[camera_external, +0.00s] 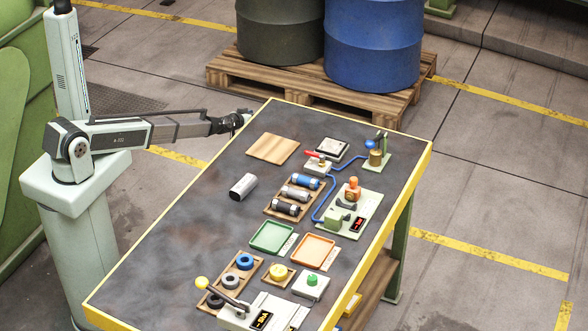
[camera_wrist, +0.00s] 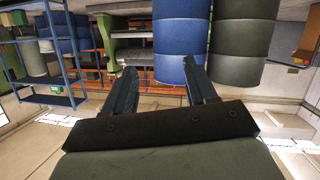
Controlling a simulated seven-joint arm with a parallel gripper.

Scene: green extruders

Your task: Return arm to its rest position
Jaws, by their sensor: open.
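My gripper (camera_external: 246,115) is at the end of my outstretched arm, above the far left edge of the table (camera_external: 185,225). In the wrist view my gripper (camera_wrist: 155,85) shows two dark fingers spread apart with nothing between them. The wrist camera faces away from the tabletop, toward the room, and the picture there looks upside down. No object is held.
A blue barrel (camera_external: 373,45) and a dark green barrel (camera_external: 280,30) stand on a wooden pallet (camera_external: 235,80) behind the table.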

